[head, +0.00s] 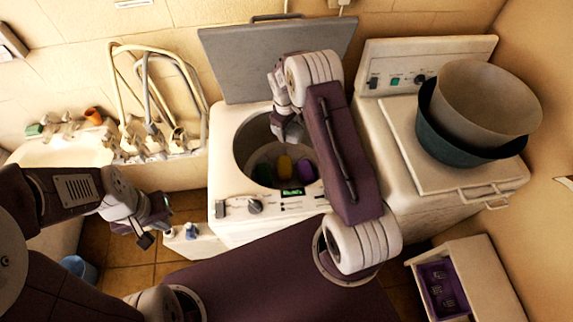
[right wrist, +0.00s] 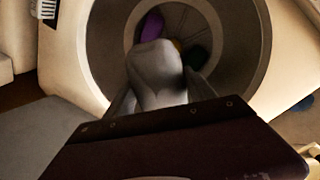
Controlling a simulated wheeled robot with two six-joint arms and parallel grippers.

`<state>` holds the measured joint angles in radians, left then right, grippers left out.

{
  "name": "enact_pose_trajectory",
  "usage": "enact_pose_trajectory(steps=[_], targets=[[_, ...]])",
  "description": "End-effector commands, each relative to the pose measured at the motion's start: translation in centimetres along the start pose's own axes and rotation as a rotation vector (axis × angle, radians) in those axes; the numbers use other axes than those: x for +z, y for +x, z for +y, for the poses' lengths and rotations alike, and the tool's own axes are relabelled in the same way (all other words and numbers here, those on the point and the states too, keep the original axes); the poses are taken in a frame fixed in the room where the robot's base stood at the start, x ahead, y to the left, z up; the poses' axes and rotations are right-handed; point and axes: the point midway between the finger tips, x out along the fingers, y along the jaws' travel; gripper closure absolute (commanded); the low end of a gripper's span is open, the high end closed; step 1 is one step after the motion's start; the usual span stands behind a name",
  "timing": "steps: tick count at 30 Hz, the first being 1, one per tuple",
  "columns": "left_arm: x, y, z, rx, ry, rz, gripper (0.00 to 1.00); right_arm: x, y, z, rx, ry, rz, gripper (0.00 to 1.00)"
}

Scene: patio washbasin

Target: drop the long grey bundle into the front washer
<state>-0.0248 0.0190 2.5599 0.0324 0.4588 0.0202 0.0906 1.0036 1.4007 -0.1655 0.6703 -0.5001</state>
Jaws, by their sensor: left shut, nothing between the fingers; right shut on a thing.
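The open washer (head: 228,170) stands in the middle of the head view, its grey lid (head: 275,60) raised at the back. Its round drum holds a yellow bundle (head: 284,167), a purple bundle (head: 305,171) and a dark green bundle (head: 263,171). My right gripper (right wrist: 160,98) is shut on the long grey bundle (right wrist: 155,70). In the right wrist view the bundle points over the drum mouth, with the purple bundle (right wrist: 151,27) beyond. My arm partly hides the drum in the head view. My left gripper (head: 148,238) is shut and empty, left of the washer.
A second white machine (head: 400,125) on the right carries a grey tub (head: 485,95) inside a dark green one (head: 440,140). A basin (head: 75,152) and hoses (head: 150,50) are at the left. A drawer with a purple crate (head: 432,275) is at lower right.

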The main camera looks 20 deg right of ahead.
Motion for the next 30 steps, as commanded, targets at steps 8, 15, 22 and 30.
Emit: enact_pose_trajectory(steps=[8, 15, 22, 30], targets=[[0.0, 0.2, 0.0, 0.0, 0.0, 0.0, 1.0, 0.1, 0.4, 0.1, 0.001, 0.005, 0.0, 0.84], [0.2, 2.4, -0.1, 0.0, 0.0, 0.0, 1.0, 0.1, 3.3, -0.2, 0.001, 0.004, 0.001, 0.84], [0.4, 4.0, -0.1, 0.0, 0.0, 0.0, 1.0, 0.1, 5.8, -0.6, 0.001, 0.004, 0.001, 0.84], [0.4, 3.9, -0.1, 0.0, 0.0, 0.0, 1.0, 0.1, 5.8, -0.5, 0.002, 0.004, 0.001, 0.31]])
